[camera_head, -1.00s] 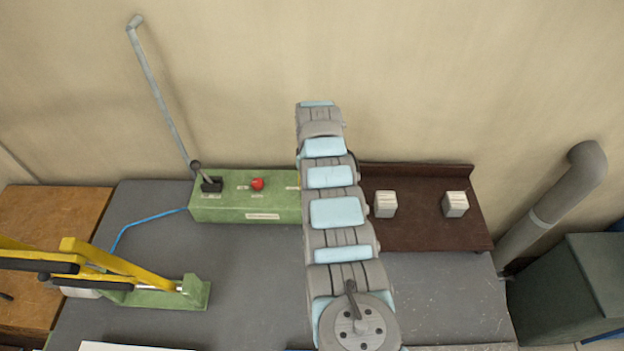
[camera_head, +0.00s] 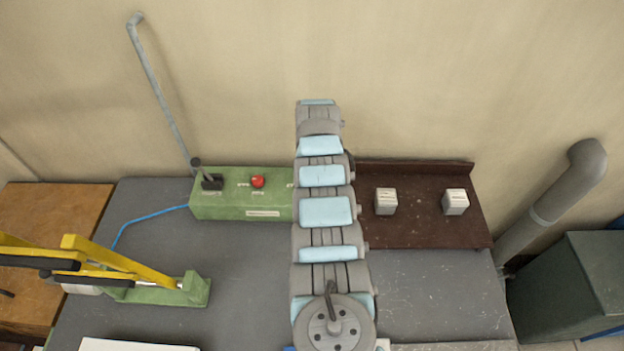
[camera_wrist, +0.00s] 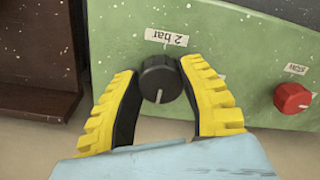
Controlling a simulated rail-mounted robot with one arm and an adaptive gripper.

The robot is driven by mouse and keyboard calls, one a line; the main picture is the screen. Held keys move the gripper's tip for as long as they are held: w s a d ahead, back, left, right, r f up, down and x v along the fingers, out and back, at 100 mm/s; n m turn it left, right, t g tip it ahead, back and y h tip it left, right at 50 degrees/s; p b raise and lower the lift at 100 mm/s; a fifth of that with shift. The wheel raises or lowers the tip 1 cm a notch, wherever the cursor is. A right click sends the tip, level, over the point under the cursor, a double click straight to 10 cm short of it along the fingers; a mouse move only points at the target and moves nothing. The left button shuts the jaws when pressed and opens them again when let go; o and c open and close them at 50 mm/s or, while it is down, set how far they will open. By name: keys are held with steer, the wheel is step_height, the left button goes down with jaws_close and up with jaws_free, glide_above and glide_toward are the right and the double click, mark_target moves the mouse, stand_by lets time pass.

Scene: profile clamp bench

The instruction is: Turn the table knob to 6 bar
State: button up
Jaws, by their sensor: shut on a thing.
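In the wrist view a round black knob (camera_wrist: 160,78) with a white line sits on the green control box (camera_wrist: 125,25). The white line points toward the bottom of the picture, slightly left. A white tag reading "2 bar" (camera_wrist: 166,37), upside down, is on the far side of the knob. My gripper (camera_wrist: 159,66) has its yellow ribbed fingers shut on the knob, one on each side. In the head view the green box (camera_head: 225,205) stands at the back of the table, and my arm hides the knob and gripper.
A brown shelf (camera_head: 420,225) with two pale blocks lies right. A yellow-and-green clamp (camera_head: 125,268) stands left.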

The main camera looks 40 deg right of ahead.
steer(key=o, duration=1.2)
steer(key=shift+s, duration=0.1)
steer(key=shift+r, duration=0.1)
steer(key=shift+r, duration=0.65)
step_height(320, 180, up, 10)
steer(key=shift+d+r, duration=0.15)
steer(key=shift+r, duration=0.1)
